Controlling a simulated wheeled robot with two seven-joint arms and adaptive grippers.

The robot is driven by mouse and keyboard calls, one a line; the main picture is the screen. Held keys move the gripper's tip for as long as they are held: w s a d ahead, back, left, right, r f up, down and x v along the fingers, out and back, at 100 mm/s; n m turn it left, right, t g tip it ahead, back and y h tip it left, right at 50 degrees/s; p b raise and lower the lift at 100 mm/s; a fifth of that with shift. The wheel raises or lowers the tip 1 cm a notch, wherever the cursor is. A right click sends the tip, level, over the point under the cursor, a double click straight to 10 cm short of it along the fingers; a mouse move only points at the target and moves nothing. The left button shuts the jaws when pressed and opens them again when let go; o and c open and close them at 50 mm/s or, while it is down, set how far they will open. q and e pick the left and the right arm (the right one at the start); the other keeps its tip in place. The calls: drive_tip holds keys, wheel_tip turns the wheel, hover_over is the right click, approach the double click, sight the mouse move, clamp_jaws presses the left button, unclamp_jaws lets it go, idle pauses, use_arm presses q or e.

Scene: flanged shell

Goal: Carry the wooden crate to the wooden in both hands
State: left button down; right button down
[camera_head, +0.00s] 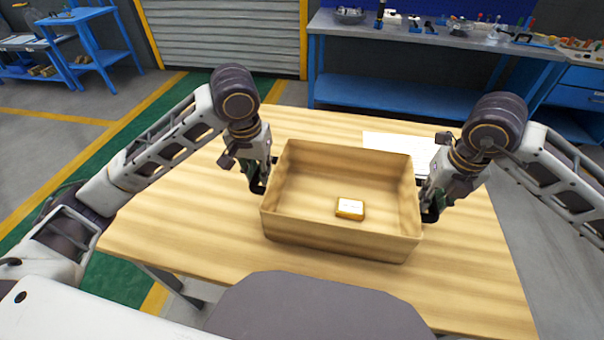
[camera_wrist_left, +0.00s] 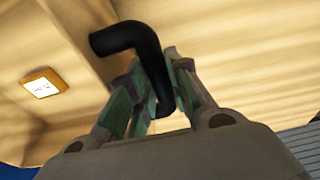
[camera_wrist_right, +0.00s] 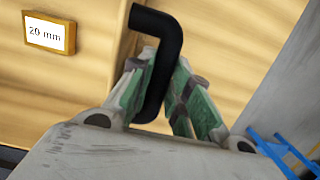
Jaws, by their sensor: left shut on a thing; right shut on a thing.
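The wooden crate (camera_head: 340,243) is an open box of light wood at the middle of the wooden table (camera_head: 180,225). I cannot tell whether it rests on the table or hangs just above it. A small yellow block with a white label (camera_head: 350,208) lies inside on its floor; the label reads "20 mm" in the right wrist view (camera_wrist_right: 48,34). My left gripper (camera_head: 258,183) is shut on a black handle (camera_wrist_left: 125,40) on the crate's left side. My right gripper (camera_head: 430,208) is shut on the matching black handle (camera_wrist_right: 160,50) on the right side.
A white sheet (camera_head: 400,146) lies on the table behind the crate, partly hidden by it. Bare tabletop lies to the left and in front. A blue workbench (camera_head: 400,95) with tools stands behind, beside a roller shutter (camera_head: 225,38). Blue shelving (camera_head: 90,45) stands at the far left.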

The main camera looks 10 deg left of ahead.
use_arm(q)
drive_tip(key=shift+f+b, duration=0.5)
drive_tip(key=shift+f, duration=0.05)
use_arm(e)
drive_tip(key=shift+f, duration=0.5)
use_arm(q)
drive_tip(key=c, duration=1.8)
unclamp_jaws()
use_arm(e)
drive_tip(key=c, duration=1.8)
unclamp_jaws()
drive_tip(key=shift+f, duration=0.1)
use_arm(q)
drive_tip(key=o, duration=0.5)
use_arm(e)
drive_tip(key=o, duration=0.5)
use_arm(q)
drive_tip(key=shift+r, duration=0.2)
use_arm(e)
drive_tip(key=shift+r, duration=0.25)
use_arm(q)
drive_tip(key=shift+r+p, duration=10.9)
drive_tip(key=shift+p, duration=0.2)
use_arm(e)
drive_tip(key=shift+r, duration=10.9)
use_arm(q)
drive_tip(key=shift+r, duration=0.25)
use_arm(e)
drive_tip(key=shift+r, duration=0.25)
